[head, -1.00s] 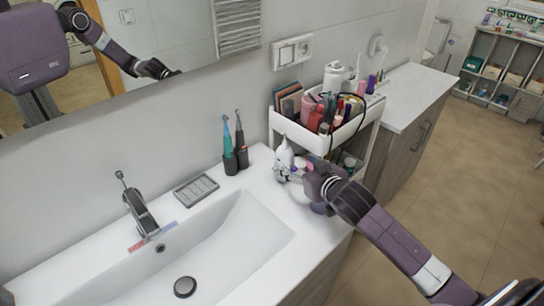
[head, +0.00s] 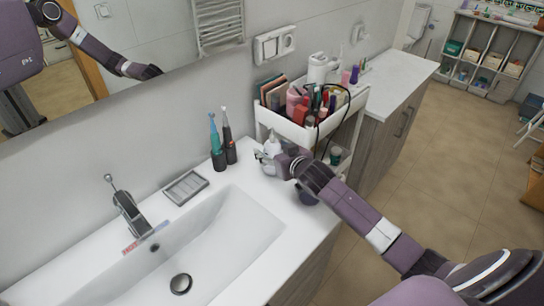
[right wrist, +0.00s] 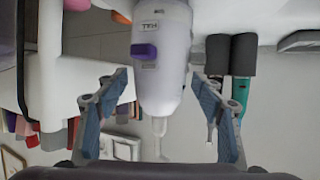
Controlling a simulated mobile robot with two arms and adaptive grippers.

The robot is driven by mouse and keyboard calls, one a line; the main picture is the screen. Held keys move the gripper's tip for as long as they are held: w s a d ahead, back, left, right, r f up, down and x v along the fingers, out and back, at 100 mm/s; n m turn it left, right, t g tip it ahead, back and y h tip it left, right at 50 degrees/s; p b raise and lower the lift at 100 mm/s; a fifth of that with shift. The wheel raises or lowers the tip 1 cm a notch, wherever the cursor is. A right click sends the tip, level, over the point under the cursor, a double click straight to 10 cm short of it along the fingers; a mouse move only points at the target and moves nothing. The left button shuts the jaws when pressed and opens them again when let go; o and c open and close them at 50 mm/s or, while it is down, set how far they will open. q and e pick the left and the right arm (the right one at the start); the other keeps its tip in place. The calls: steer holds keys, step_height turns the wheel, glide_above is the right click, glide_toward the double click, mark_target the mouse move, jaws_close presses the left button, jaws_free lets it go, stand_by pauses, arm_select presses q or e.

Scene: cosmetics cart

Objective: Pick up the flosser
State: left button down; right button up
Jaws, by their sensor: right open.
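The flosser (right wrist: 163,60) is a white device with a purple button and a thin nozzle. In the right wrist view it lies between the two fingers of my right gripper (right wrist: 158,85), with gaps on both sides. In the head view the flosser (head: 272,144) stands upright on the counter by the cart, its lower part hidden by my right gripper (head: 266,158). The gripper is open around it. My left gripper does not show directly.
Two electric toothbrushes (head: 222,145) stand just left of the gripper. A grey soap dish (head: 186,187), faucet (head: 130,214) and sink basin (head: 215,240) lie further left. The white cart (head: 290,127), full of cosmetics, stands close behind. A mirror shows a reflected robot arm.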

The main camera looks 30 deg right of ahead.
steer(key=shift+w+d+f, duration=0.1)
steer(key=shift+w, duration=0.05)
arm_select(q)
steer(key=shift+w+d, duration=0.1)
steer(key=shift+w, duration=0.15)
arm_select(e)
steer(key=shift+c, duration=0.6)
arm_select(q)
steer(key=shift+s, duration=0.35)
arm_select(e)
steer(key=c, duration=1.2)
